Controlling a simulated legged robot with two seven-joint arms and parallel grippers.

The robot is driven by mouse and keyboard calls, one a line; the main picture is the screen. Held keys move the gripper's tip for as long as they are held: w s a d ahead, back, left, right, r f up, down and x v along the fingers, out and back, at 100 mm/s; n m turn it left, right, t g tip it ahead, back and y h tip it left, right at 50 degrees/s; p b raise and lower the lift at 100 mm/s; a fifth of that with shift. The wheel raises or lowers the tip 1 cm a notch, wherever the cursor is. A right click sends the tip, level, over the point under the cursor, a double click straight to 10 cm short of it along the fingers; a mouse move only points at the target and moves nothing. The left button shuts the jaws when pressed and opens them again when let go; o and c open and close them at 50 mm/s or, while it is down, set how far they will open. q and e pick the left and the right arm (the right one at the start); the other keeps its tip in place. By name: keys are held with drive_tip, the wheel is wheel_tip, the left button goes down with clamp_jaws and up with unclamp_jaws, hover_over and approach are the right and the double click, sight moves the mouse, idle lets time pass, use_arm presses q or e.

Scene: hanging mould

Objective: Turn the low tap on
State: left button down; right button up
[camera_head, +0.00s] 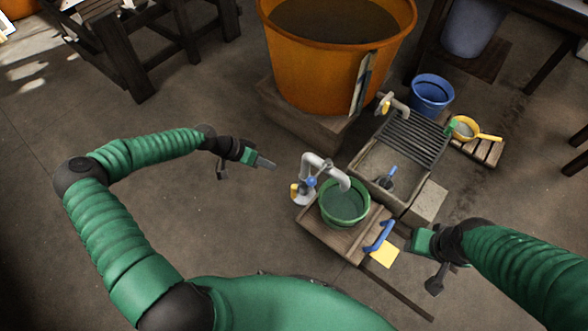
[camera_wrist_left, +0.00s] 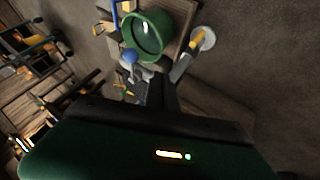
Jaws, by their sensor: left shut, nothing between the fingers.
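A grey bent tap (camera_head: 318,165) stands at the left of a wooden stand, its spout over a green bucket (camera_head: 345,203). It has a blue knob (camera_head: 311,182) and a yellow lever (camera_head: 295,190). In the left wrist view the green bucket (camera_wrist_left: 150,36), blue knob (camera_wrist_left: 130,57) and yellow lever (camera_wrist_left: 197,39) also show. My left gripper (camera_head: 268,163) is shut and empty, left of this tap and apart from it. A second tap (camera_head: 396,104) with a yellow handle is farther back. My right gripper (camera_head: 413,240) is right of the stand; its finger opening is unclear.
A large orange tub (camera_head: 335,70) stands on a block behind the taps. A slatted trough (camera_head: 410,143), a blue bucket (camera_head: 431,95) and a yellow pan (camera_head: 465,128) are at the right. A blue handle (camera_head: 379,236) lies near the bucket.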

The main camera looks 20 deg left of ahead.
sight(320, 172)
use_arm(q)
drive_tip(key=w+d+f+b, duration=0.2)
drive_tip(key=d+f+b, duration=0.4)
drive_tip(key=d, duration=0.3)
drive_tip(key=shift+w+d+f, duration=0.3)
drive_tip(key=shift+f, duration=0.05)
idle(0.4)
